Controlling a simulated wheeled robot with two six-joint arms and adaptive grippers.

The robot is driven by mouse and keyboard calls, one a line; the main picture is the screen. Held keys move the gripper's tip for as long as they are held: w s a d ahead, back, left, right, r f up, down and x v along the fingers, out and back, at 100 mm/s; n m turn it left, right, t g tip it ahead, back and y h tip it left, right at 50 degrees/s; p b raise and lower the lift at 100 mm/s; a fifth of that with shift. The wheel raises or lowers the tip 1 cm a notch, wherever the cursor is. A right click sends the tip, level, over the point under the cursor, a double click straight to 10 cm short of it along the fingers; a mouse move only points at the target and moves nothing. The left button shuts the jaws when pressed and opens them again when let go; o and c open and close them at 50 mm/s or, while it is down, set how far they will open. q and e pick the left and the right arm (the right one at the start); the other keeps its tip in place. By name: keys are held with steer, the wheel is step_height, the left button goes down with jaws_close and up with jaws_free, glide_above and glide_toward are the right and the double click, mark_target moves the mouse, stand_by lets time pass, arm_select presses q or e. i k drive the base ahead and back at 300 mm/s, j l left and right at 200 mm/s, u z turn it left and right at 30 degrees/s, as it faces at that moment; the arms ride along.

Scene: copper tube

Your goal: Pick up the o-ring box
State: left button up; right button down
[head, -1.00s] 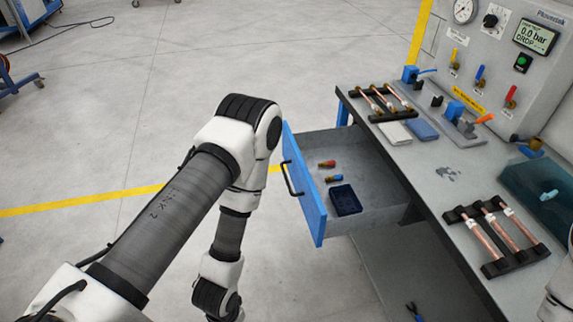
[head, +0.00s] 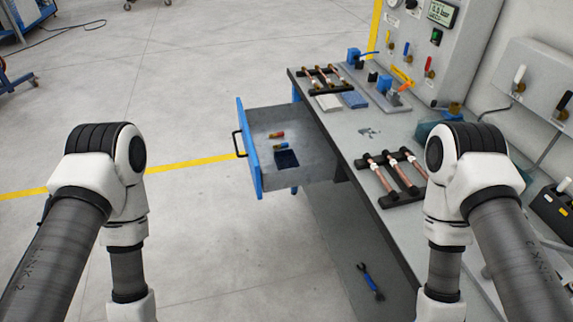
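A small dark blue open-topped box (head: 287,159), which I take to be the o-ring box, lies in the open drawer of the workbench. It is small in the picture, and I cannot make out its contents. Both of my arms reach down at the left and right sides of the head view. My grippers are below the picture edge, so their state does not show. Neither arm is at the drawer.
The blue-fronted drawer (head: 250,152) stands open and also holds a red and a blue-ended fitting (head: 277,134). The grey workbench (head: 345,150) carries racks of copper tubes (head: 395,175). A blue wrench (head: 370,280) lies low under the bench. The floor left of the drawer is clear.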

mark_target(284, 159)
steer(key=i+j+u, duration=0.65)
steer(key=i+j, duration=0.15)
steer(key=i+j+u, duration=0.15)
steer(key=i, duration=0.65)
steer(key=i+j+u, duration=0.15)
steer(key=i, duration=0.65)
steer(key=i+z, duration=0.25)
steer(key=z, duration=0.2)
steer(key=i+j+z, duration=0.1)
steer(key=i+z, duration=0.15)
steer(key=z, duration=0.15)
steer(key=i+j+z, duration=0.15)
steer(key=z, duration=0.3)
steer(key=i+j+z, duration=0.25)
steer(key=z, duration=0.15)
steer(key=i+j+z, duration=0.15)
steer(key=j+z, duration=0.3)
steer(key=l, duration=0.15)
